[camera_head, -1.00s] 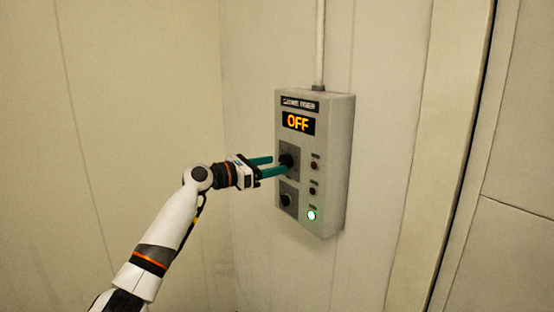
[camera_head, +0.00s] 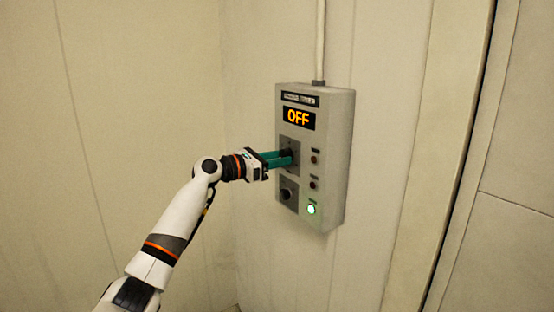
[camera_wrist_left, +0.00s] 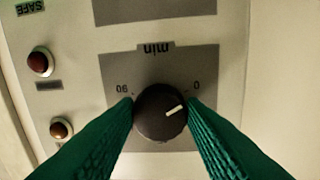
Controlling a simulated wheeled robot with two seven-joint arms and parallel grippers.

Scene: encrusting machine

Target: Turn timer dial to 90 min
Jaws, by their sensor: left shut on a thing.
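The timer dial (camera_wrist_left: 160,112) is a round dark knob with a white pointer mark, on a grey plate marked "min", "90" and "0" in the left wrist view. The pointer is on the side of the "0" mark. My left gripper (camera_wrist_left: 160,108) is shut on the dial, one green finger on each side. In the head view my left gripper (camera_head: 288,157) reaches the upper dial plate from the left and hides most of the dial. The display (camera_head: 298,118) reads "OFF" in orange. My right gripper is not in view.
The grey control box (camera_head: 340,160) is on the wall, with a conduit (camera_head: 319,40) above it. A lower knob (camera_head: 288,194), two dark red buttons and a lit green lamp (camera_head: 311,209) are close to the dial.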

